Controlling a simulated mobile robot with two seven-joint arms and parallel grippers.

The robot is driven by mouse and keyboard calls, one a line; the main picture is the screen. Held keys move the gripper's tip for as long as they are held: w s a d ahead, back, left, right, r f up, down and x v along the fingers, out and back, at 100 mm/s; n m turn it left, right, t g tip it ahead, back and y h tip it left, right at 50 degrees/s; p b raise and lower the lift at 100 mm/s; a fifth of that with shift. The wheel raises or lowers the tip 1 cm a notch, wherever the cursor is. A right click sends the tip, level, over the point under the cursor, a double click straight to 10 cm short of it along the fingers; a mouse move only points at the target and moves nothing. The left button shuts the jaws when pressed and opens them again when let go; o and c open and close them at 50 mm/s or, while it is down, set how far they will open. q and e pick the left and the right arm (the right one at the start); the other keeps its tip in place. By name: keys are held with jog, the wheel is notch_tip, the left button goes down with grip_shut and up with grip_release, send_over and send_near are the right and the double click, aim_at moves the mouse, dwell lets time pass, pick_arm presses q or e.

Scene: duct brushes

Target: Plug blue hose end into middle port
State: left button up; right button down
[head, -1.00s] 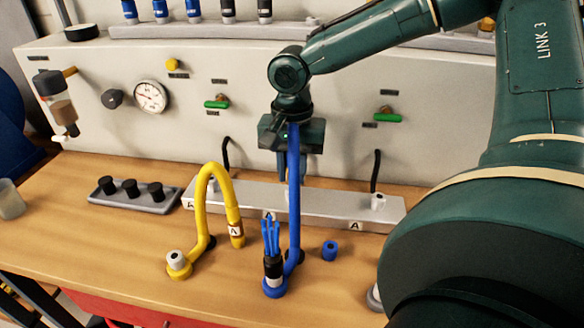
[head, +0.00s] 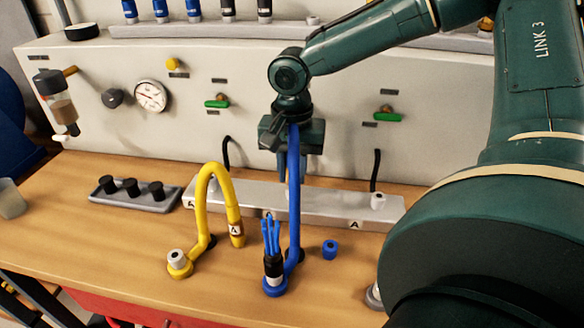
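The blue hose (head: 294,195) rises almost straight from its round blue base (head: 274,287) on the bench to my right gripper (head: 295,172). The gripper points down over the silver port rail (head: 330,208), its fingers partly behind the hose. It appears shut on the blue hose near its raised end; the end itself is hidden behind the hose and fingers. The middle port is hidden by the hose and gripper. The right port (head: 378,201) shows as a pale fitting on the rail. My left gripper is out of view.
A yellow hose (head: 202,185) arches left of the blue one. A blue-bristled brush (head: 272,262) stands at the blue base, with a small blue ring (head: 330,250) to its right. A grey tray with black knobs (head: 135,203) lies left. A panel stands behind.

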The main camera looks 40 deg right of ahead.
jog(key=shift+f, duration=0.4)
jog(key=c, duration=1.1)
grip_release()
jog(key=shift+c, duration=0.2)
notch_tip(320, 180, up, 13)
jog(key=shift+r+p, duration=0.1)
jog(key=shift+p, duration=0.5)
